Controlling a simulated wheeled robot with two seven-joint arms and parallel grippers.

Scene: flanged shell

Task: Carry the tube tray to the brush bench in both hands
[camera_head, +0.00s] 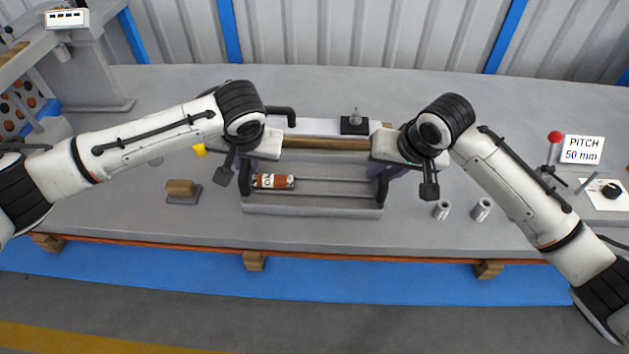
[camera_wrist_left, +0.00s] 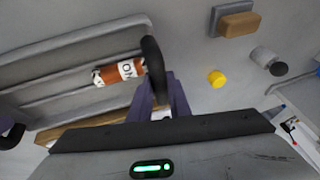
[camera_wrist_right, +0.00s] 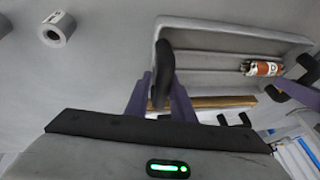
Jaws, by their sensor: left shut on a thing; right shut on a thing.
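The grey tray (camera_head: 312,211) lies lengthwise across the middle of the grey bench, with ridges along its floor and a black handle at each end. One brown tube with a white label (camera_head: 273,181) lies inside near its left end. My left gripper (camera_wrist_left: 163,92) is shut with purple fingers on the tray's left black handle (camera_wrist_left: 153,62). My right gripper (camera_wrist_right: 160,95) is shut on the right black handle (camera_wrist_right: 164,72). In the head view my wrists partly hide both handles. I cannot tell whether the tray rests on the bench or hangs just above it.
A wood-topped block (camera_head: 182,189) and a yellow piece (camera_head: 200,149) are left of the tray. Two grey cylinders (camera_head: 441,210) (camera_head: 481,209) stand right. A black-based fixture (camera_head: 354,123) is behind. A red-knobbed lever (camera_head: 554,138) and "PITCH 50 mm" sign (camera_head: 582,149) stand far right.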

